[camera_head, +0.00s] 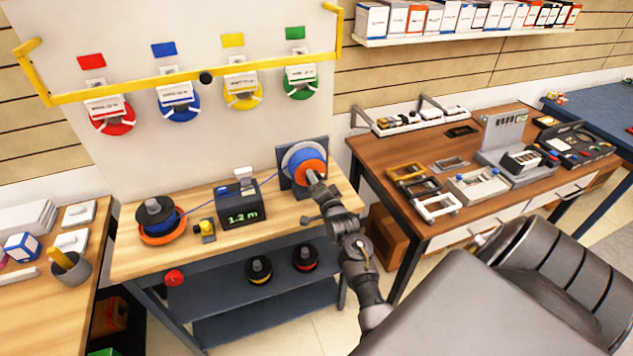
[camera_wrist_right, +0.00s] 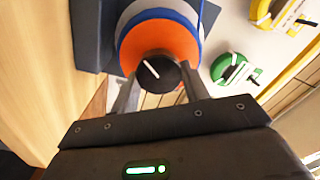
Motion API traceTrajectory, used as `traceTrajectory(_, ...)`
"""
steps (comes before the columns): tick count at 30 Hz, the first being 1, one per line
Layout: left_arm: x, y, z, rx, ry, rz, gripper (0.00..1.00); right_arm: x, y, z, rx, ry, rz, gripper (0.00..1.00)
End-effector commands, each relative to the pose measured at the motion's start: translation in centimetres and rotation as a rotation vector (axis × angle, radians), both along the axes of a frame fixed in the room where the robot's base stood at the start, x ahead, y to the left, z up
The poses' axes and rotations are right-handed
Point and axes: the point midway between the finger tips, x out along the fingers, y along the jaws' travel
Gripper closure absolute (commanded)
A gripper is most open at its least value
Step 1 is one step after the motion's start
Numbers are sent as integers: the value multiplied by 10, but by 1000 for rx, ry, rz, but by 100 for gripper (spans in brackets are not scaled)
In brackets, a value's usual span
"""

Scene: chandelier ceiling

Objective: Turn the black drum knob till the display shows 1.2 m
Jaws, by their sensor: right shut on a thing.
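The display (camera_head: 243,217) on the dark meter box (camera_head: 240,197) reads 1.2 m in green. The drum (camera_head: 304,162), with an orange face and blue wire, stands on a dark mount right of the meter. My right gripper (camera_head: 312,178) is at the drum's front. In the right wrist view the black knob (camera_wrist_right: 157,72), with a white mark, sits between my right gripper's fingers (camera_wrist_right: 157,92), which are shut on it. A blue wire (camera_head: 208,207) runs from the spool (camera_head: 156,216) at left through the meter to the drum. My left gripper is not in view.
A yellow-and-black tool (camera_head: 207,229) stands between spool and meter. A yellow rail (camera_head: 200,77) crosses the back panel above, with coloured reels behind it. Black spools (camera_head: 259,270) lie on the shelf below. A second table (camera_head: 400,160) with trays stands at right.

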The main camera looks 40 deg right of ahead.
Motion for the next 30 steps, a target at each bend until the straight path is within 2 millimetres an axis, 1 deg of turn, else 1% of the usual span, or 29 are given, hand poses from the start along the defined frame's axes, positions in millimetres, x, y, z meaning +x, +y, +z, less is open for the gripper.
traceTrajectory(4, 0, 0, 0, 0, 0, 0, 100, 0, 0, 1, -1, -1, 0, 77)
traceTrajectory(5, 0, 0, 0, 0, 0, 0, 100, 0, 0, 1, -1, -1, 0, 52)
traceTrajectory(9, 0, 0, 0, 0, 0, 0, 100, 0, 0, 1, -1, -1, 0, 34)
traceTrajectory(17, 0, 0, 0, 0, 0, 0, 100, 0, 0, 0, -2, 0, -1, 33)
traceTrajectory(20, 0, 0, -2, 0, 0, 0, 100, -4, 1, -1, -2, 0, -1, 33)
traceTrajectory(23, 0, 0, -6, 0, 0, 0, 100, -17, 5, -3, -3, 2, -1, 33)
traceTrajectory(30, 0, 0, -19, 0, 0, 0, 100, -62, 21, -3, -2, 0, -1, 33)
